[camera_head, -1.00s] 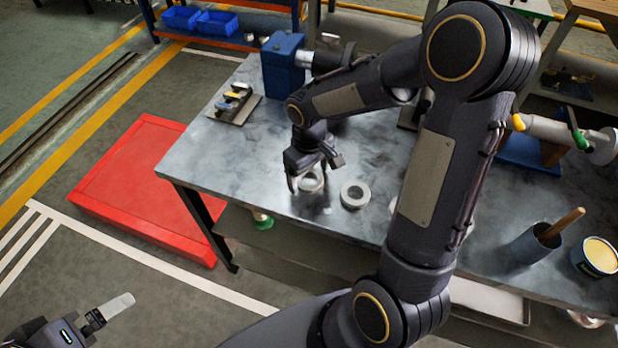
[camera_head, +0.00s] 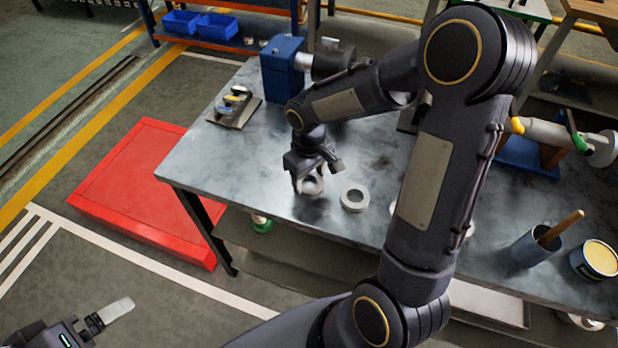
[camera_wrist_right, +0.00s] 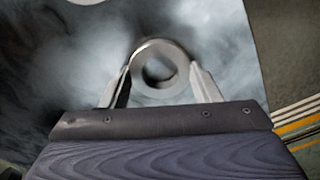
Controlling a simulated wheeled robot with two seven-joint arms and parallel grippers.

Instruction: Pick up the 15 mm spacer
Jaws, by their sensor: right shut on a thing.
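My right gripper (camera_head: 309,180) is near the front edge of the workbench, shut on a pale grey ring-shaped spacer (camera_head: 313,191). In the right wrist view the spacer (camera_wrist_right: 160,45) sits between the two fingers (camera_wrist_right: 163,68), its round hole facing the camera. I cannot tell whether it still touches the bench top. A second grey ring (camera_head: 355,198) lies flat on the bench just to the right. No size marks can be read on either ring. My left gripper (camera_head: 115,311) is at the lower left, away from the bench; only one pale finger shows clearly.
The grey workbench (camera_head: 230,165) has clear room left of my right gripper. A tray of small parts (camera_head: 236,107) and a blue machine (camera_head: 283,68) stand behind. A blue-grey cup (camera_head: 530,247) and a yellow-topped tin (camera_head: 598,259) stand right. A red platform (camera_head: 140,190) lies left.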

